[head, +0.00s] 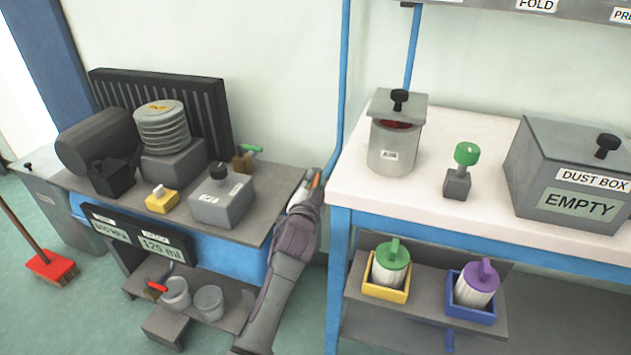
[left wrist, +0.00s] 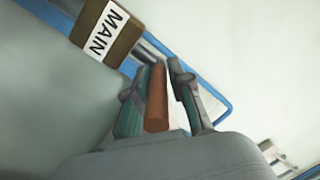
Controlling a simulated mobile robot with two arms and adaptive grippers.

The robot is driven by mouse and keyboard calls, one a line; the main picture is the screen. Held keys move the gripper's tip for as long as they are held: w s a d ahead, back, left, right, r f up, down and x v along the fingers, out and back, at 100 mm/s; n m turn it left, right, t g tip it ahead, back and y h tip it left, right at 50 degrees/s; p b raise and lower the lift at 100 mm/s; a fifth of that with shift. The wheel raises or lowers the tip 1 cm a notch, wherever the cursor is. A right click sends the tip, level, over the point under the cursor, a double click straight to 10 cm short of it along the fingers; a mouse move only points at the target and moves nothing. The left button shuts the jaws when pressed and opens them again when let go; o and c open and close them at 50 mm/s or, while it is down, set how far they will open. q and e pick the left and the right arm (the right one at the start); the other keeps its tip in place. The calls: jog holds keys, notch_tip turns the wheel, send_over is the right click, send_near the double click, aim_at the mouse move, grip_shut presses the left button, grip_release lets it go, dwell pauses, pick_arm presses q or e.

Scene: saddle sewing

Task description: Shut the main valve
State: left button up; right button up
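The main valve shows in the left wrist view as a brown block (left wrist: 118,47) with a white MAIN label. Its orange lever (left wrist: 156,98) stands between the two fingers of my left gripper (left wrist: 160,75), with a small gap visible beside it. The gripper looks open around the lever, not clamped on it. In the head view the orange lever (head: 316,180) shows at the tip of my left gripper (head: 308,184), and the gripper hides the valve's body. My right gripper is not in view.
A second valve with a green lever (head: 250,148) stands at the back of the left bench (head: 262,222). A grey box (head: 222,204) sits near it. The white table (head: 345,190) edge and a blue pipe (head: 343,90) are close to the right of my left gripper.

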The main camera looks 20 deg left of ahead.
pick_arm(q)
jog(key=shift+o, duration=1.2)
jog(key=shift+w+a+r, duration=0.1)
jog(key=shift+w+r, duration=0.05)
jog(key=shift+r, duration=0.1)
jog(key=shift+o, duration=0.2)
jog(key=shift+f, duration=0.1)
jog(key=shift+w+f, duration=0.1)
jog(key=shift+f, duration=0.05)
jog(key=shift+s+f, duration=0.1)
jog(key=shift+s, duration=0.1)
jog(key=s+d, duration=0.1)
jog(key=s, duration=1)
jog(key=shift+s+d, duration=0.15)
jog(key=shift+s, duration=0.2)
